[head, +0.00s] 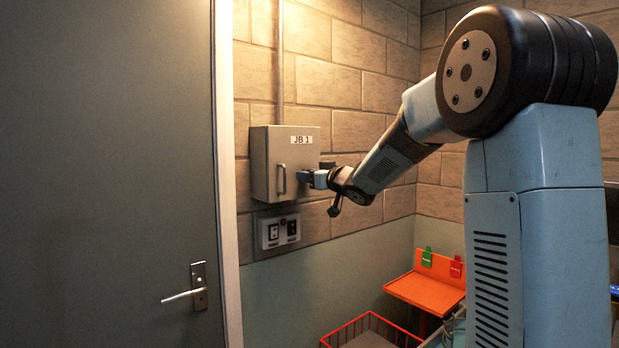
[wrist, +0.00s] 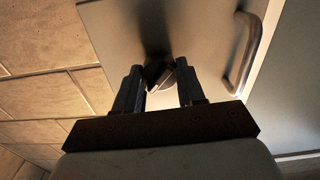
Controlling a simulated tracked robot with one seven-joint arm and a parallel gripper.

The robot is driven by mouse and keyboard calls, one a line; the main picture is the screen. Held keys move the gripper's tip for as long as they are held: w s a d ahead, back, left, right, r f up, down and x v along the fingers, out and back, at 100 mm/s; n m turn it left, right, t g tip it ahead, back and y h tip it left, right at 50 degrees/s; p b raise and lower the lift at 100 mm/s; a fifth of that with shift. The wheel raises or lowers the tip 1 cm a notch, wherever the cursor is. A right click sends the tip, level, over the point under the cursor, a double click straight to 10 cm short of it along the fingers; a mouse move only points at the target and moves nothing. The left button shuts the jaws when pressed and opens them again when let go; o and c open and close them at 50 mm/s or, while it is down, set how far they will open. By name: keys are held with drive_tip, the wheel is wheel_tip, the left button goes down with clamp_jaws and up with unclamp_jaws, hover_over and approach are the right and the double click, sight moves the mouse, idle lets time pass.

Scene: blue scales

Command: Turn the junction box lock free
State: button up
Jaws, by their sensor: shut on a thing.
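The junction box (head: 262,170) is a grey wall box labelled "JB 1", and its door looks closed. Its curved handle (head: 282,180) is on the front; it also shows at the upper right of the wrist view (wrist: 244,50). The lock (wrist: 157,73) is a small dark piece on the door, left of the handle in the wrist view, and it sits tilted there. My gripper (head: 304,176) is at the right part of the box front. In the wrist view its fingers (wrist: 160,77) are shut on the lock. The lock is hidden in the head view.
A switch panel (head: 279,231) is on the wall under the box, and a conduit (head: 280,60) runs up from it. A grey door (head: 110,180) stands at the left. An orange bench (head: 428,292) and a red wire basket (head: 370,330) are below right.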

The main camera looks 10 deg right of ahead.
drive_tip(key=m, duration=0.5)
drive_tip(key=shift+f+m, duration=0.1)
drive_tip(key=shift+m, duration=0.2)
drive_tip(key=shift+d+m, duration=0.1)
drive_tip(key=shift+m, duration=2)
drive_tip(key=o, duration=1)
drive_tip(key=shift+w, duration=0.1)
drive_tip(key=shift+o, duration=0.2)
drive_tip(key=v, duration=1.3)
drive_tip(key=shift+s+d, duration=0.2)
drive_tip(key=shift+s, duration=0.15)
